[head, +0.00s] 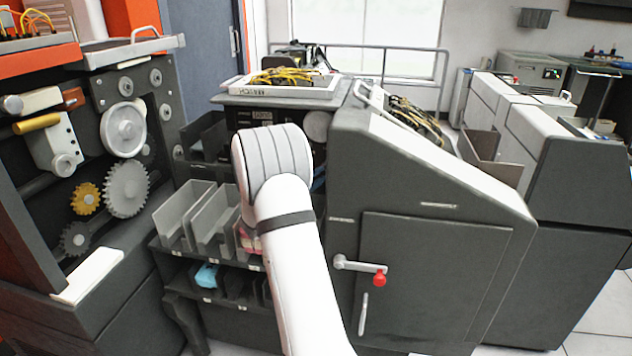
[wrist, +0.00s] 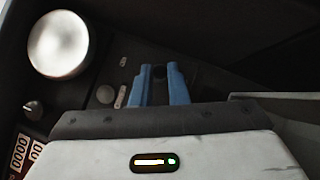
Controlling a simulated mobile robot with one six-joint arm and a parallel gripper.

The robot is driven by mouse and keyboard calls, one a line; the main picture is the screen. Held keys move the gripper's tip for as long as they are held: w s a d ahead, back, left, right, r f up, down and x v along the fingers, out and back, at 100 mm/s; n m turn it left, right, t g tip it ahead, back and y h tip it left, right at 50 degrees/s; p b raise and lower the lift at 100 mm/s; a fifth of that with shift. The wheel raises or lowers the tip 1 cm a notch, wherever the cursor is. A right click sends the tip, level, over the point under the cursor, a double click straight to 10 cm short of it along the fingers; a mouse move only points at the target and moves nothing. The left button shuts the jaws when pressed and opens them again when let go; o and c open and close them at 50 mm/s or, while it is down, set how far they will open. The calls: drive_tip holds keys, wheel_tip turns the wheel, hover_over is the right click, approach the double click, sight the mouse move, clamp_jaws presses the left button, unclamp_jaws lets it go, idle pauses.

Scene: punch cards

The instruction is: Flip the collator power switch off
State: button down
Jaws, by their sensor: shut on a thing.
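The collator (head: 430,240) is the dark grey machine in the middle of the head view, with a sloping top and a door on its side. My arm reaches into its recessed front, and its links hide most of my gripper there. In the wrist view the blue fingers of my gripper (wrist: 159,80) are at the dark control panel (wrist: 75,110), close together on a small thing, which I take to be the power switch. The fingers mostly cover it, so its position cannot be read. A pale oblong part (wrist: 121,97) and a round knob (wrist: 105,94) lie just left of the fingers.
A large pale disc (wrist: 57,44), a small knob (wrist: 33,109) and number counters (wrist: 20,152) are on the panel. Card trays (head: 190,215) stand left of my arm. A red-tipped door handle (head: 379,278) sticks out at right. A geared machine (head: 110,160) stands at left.

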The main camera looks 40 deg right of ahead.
drive_tip(key=shift+r, duration=0.15)
drive_tip(key=c, duration=1.4)
unclamp_jaws()
drive_tip(key=v, duration=0.7)
drive_tip(key=shift+a, duration=0.2)
